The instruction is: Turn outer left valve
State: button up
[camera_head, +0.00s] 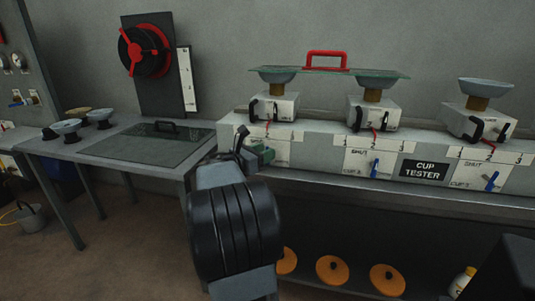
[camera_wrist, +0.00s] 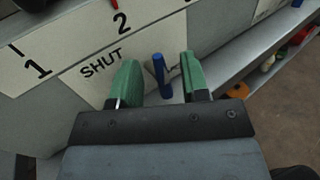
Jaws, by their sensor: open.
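The outer left valve has a blue handle (camera_wrist: 160,76), seen in the wrist view in front of a white label (camera_wrist: 92,58) reading "SHUT" with numbers 1 and 2. My gripper (camera_wrist: 158,64) is open, its two green fingers on either side of the blue handle. Gaps show between the handle and both fingers, so it does not look gripped. In the head view my gripper (camera_head: 262,153) is at the left end of the cup tester box (camera_head: 330,140), and my arm hides this valve's handle.
Two more blue valve handles show on the middle (camera_head: 375,167) and right (camera_head: 492,181) labels. A glass plate with a red handle (camera_head: 327,60) rests across the left and middle cups. A shelf below holds orange discs (camera_head: 333,269). A table (camera_head: 110,150) stands left.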

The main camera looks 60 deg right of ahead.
jog(key=shift+x, duration=0.9)
jog(key=shift+c, duration=0.2)
grip_shut()
